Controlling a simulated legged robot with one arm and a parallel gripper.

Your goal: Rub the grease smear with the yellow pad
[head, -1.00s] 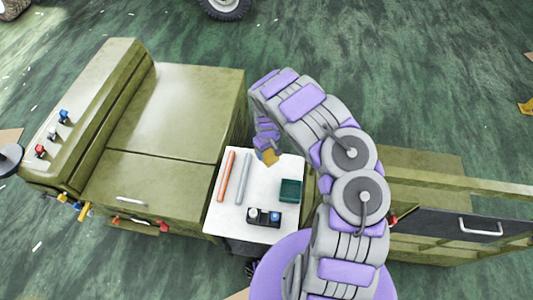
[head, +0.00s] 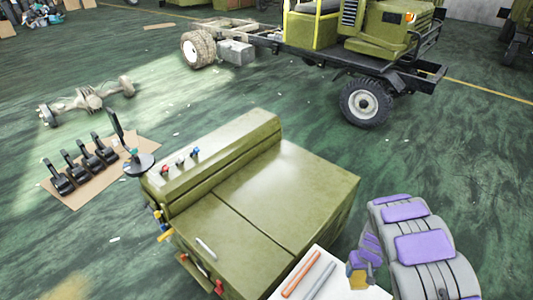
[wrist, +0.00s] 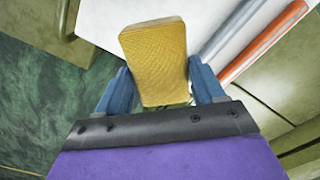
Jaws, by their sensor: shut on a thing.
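The yellow pad (wrist: 155,60) is held between the two blue fingers of my gripper (wrist: 163,88) in the wrist view. In the head view the pad (head: 358,281) shows small at the lower right, with my gripper (head: 364,270) above the edge of the white tray top (head: 333,262). The pad looks raised over or beside the tray; I cannot tell the exact gap. I see no grease smear that I can make out in either view.
Orange (head: 301,274) and grey (head: 319,281) rods lie on the tray. An olive cabinet (head: 270,200) with coloured knobs stands beside it. Black pedal-like parts (head: 80,165) lie on cardboard, an axle (head: 88,100) on the green floor. A truck chassis (head: 330,60) stands behind.

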